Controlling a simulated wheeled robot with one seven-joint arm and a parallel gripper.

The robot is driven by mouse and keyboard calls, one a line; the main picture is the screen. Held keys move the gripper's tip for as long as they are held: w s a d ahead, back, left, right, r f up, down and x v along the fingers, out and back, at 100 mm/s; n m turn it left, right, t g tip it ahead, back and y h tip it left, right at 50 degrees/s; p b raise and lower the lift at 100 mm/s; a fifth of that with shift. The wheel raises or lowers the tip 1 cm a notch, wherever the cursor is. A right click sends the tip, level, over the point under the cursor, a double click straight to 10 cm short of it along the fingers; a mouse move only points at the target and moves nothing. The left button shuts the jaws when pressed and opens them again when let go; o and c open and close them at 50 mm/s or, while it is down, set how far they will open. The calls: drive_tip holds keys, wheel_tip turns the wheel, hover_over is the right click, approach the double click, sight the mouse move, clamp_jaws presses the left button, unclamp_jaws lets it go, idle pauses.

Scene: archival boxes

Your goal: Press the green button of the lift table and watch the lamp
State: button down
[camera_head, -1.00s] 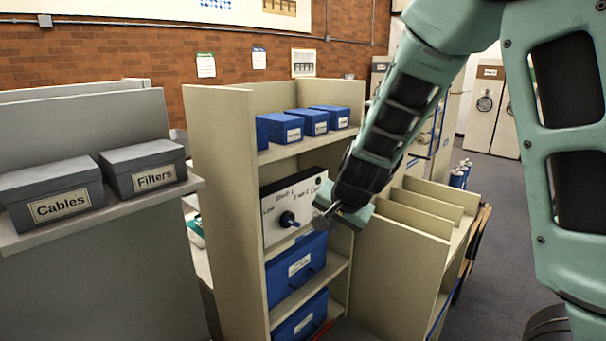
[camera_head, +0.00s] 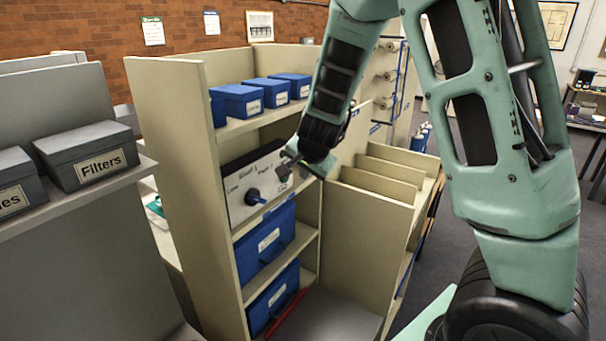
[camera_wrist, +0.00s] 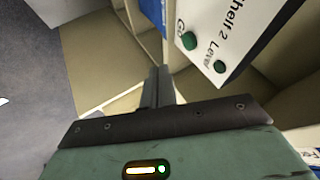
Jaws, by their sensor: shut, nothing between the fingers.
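A white control panel (camera_head: 240,188) with a black knob (camera_head: 254,196) sits in the beige shelf unit. In the wrist view the panel (camera_wrist: 237,28) carries a green button (camera_wrist: 190,41) beside the word "Go". A smaller dark green round lamp (camera_wrist: 219,67) is beside "Level" and does not look lit. In the head view my arm and gripper hide the panel's right part. My gripper (camera_head: 285,171) is shut and empty in front of the panel's right side. Its fingers (camera_wrist: 157,85) point toward the shelves, apart from the button in the wrist view.
A grey flat platform (camera_head: 325,318) lies low in front of the shelves; a red bar (camera_head: 288,314) lies beside it. Blue boxes (camera_head: 264,258) fill shelves above and below the panel. Beige dividers (camera_head: 385,182) stand at right. A grey Filters box (camera_head: 87,154) sits at left.

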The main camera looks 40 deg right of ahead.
drive_tip(key=shift+w+d+f+p, duration=0.1)
drive_tip(key=shift+w+f+p, duration=0.2)
drive_tip(key=shift+w+f, duration=0.8)
drive_tip(key=shift+w+d+f+p, duration=0.1)
drive_tip(key=shift+w+f+p, duration=0.4)
drive_tip(key=shift+w, duration=0.95)
drive_tip(key=shift+w+d+f+p, duration=0.1)
drive_tip(key=shift+w+f, duration=0.9)
drive_tip(key=shift+w, duration=0.3)
drive_tip(key=shift+a, duration=0.1)
